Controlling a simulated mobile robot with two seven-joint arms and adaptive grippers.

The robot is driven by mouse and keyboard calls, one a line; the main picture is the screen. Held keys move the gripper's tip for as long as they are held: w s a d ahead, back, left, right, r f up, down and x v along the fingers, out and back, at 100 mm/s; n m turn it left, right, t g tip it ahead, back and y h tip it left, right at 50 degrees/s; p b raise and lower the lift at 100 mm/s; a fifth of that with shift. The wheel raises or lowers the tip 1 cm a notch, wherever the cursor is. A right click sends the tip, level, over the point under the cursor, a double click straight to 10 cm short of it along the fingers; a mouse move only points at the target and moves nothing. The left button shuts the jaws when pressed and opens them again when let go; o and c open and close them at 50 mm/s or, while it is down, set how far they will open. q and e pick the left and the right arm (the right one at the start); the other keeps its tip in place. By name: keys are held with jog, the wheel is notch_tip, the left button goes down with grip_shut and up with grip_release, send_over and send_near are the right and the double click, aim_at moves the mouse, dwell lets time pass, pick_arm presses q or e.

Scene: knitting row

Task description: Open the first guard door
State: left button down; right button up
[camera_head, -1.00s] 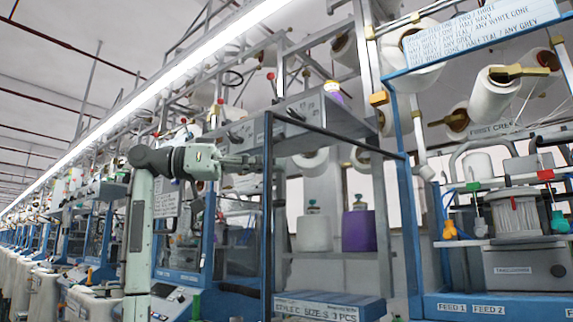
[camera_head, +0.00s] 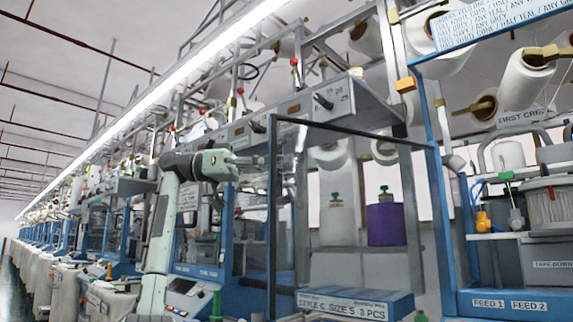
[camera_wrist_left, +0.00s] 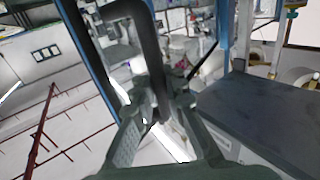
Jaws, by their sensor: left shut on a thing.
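The guard door is a see-through panel in a dark frame (camera_head: 272,210). It stands out from the blue post (camera_head: 440,200) at its right side, with space behind it. The exact contact is partly hidden by the fingers. My right gripper is in neither view.
Inside are a white cone (camera_head: 338,222) and a purple cone (camera_head: 386,222) on a shelf. A blue box labelled with style and size (camera_head: 355,302) is low in front. The feed unit (camera_head: 510,303) stands at right. A row of machines recedes left.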

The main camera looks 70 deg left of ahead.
pick_arm(q)
jog(key=shift+s, duration=0.2)
jog(key=c, duration=1.6)
grip_release()
jog(key=shift+s+r, duration=0.1)
jog(key=shift+s, duration=0.15)
jog(key=shift+o, duration=0.3)
jog(key=shift+w, duration=0.15)
jog(key=v, duration=1.2)
